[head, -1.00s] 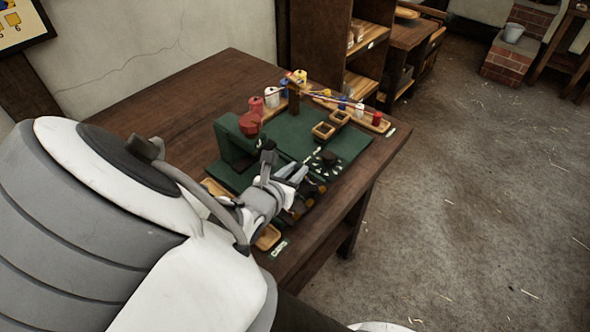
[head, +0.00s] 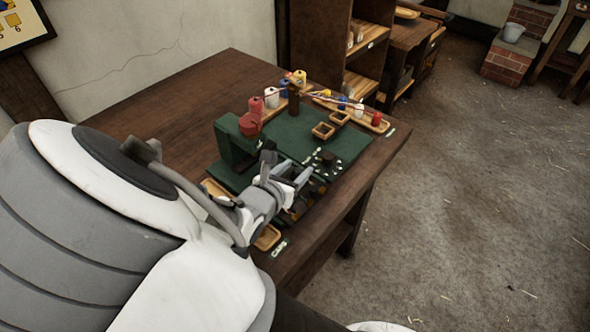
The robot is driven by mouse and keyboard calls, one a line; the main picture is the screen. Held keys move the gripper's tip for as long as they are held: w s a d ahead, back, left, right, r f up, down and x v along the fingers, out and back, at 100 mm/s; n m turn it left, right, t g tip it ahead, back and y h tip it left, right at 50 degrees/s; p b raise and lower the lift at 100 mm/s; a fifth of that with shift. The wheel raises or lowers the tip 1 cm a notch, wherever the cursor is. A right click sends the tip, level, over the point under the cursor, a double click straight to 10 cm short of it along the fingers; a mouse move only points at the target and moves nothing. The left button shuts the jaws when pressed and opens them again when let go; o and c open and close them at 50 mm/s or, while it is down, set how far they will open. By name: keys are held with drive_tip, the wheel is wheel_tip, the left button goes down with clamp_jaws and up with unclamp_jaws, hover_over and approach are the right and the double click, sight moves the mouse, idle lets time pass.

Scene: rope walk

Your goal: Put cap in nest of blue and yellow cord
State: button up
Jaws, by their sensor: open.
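My gripper (head: 303,177) is open over the near right part of the green machine bed (head: 288,138), with its fingers apart. I see no cap between the fingers, but the view is small and my arm hides part of the bed. A small "CAPS" label (head: 279,247) is at the table's front edge beside a small wooden tray (head: 267,238), mostly behind my wrist. Two square wooden nests, one nearer (head: 323,131) and one farther (head: 340,117), are at the bed's far right. I cannot tell which nest belongs to the blue and yellow cord.
A dark round knob (head: 328,157) with white marks around it stands beyond my gripper. A green upright with a red part (head: 250,123) rises at the left. Coloured spools and a wooden spool tray (head: 381,127) line the back. The table's left side (head: 165,112) is bare.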

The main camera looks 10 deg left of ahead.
drive_tip(key=p+v, duration=0.2)
drive_tip(key=v, duration=0.9)
drive_tip(key=shift+s+r+p, duration=0.25)
drive_tip(key=shift+s+p, duration=0.1)
drive_tip(key=shift+p, duration=0.05)
drive_tip(key=d+r+m+g+h, duration=0.1)
drive_tip(key=d+r+m+g, duration=0.25)
drive_tip(key=d+m, duration=0.5)
drive_tip(key=d+r+m+g+h, duration=0.1)
drive_tip(key=d+r+m+g, duration=0.1)
drive_tip(key=d+m+g, duration=0.5)
drive_tip(key=s+d+r+m+t+y, duration=0.1)
drive_tip(key=s+d+r+m+y, duration=0.2)
drive_tip(key=d+r+m, duration=0.2)
drive_tip(key=s+d+r+m+t+y, duration=0.2)
drive_tip(key=s+d+r+m, duration=0.2)
drive_tip(key=r+m, duration=0.3)
drive_tip(key=d+m, duration=0.1)
drive_tip(key=m, duration=0.4)
drive_tip(key=shift+s+y, duration=0.2)
drive_tip(key=shift+y, duration=0.2)
wheel_tip(320, 180, up, 8)
drive_tip(key=p, duration=0.7)
drive_tip(key=shift+p, duration=0.4)
